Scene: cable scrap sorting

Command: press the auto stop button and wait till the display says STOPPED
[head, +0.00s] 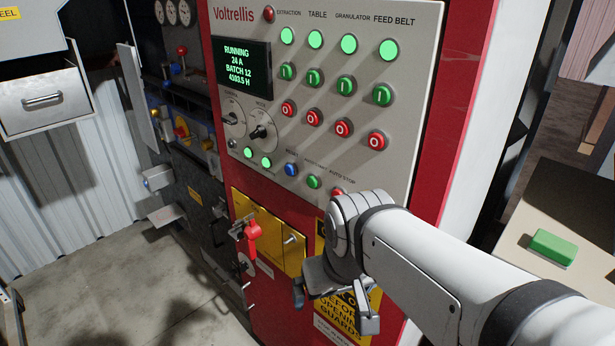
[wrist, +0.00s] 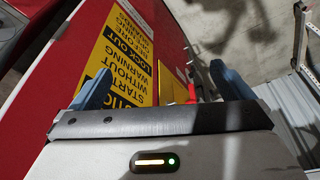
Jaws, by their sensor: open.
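The auto stop button (head: 337,193) is a small red button at the lower right of the grey control panel, under the label AUTO STOP. My arm's wrist partly hides it in the head view. The display (head: 243,66) at the panel's upper left reads RUNNING, 24 A, BATCH 12, 4103.5 H in green. My gripper (head: 334,308) is open and empty, below the button in the picture and in front of the yellow warning sign. In the wrist view my gripper (wrist: 160,88) has its two blue-grey fingers spread wide, with the warning sign (wrist: 120,50) beyond.
Green start buttons (head: 382,95) and red stop buttons (head: 376,140) sit in rows above, under lit green lamps. A blue button (head: 291,169) and a green one (head: 313,181) are left of auto stop. A red handle (head: 252,238) juts out lower left.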

